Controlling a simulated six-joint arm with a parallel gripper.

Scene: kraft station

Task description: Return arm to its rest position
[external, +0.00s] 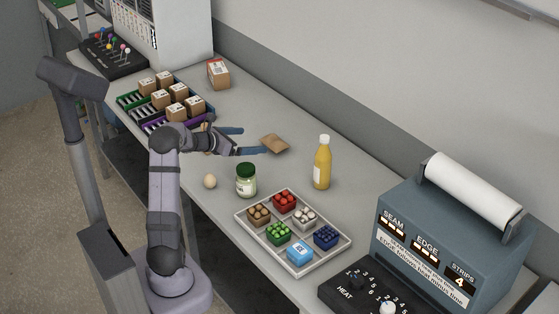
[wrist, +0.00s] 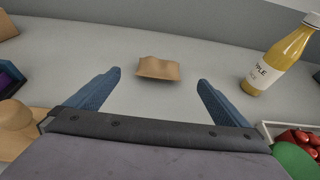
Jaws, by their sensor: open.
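My gripper (external: 250,141) is over the middle of the table with its two blue fingers spread apart. In the wrist view, nothing is between the fingers of my gripper (wrist: 158,90). A small brown kraft packet (external: 274,143) lies on the table just beyond the fingertips. It also shows in the wrist view as a creased packet (wrist: 158,69), ahead of the fingers and apart from them.
Small boxes sit in coloured racks (external: 128,101) at back left.

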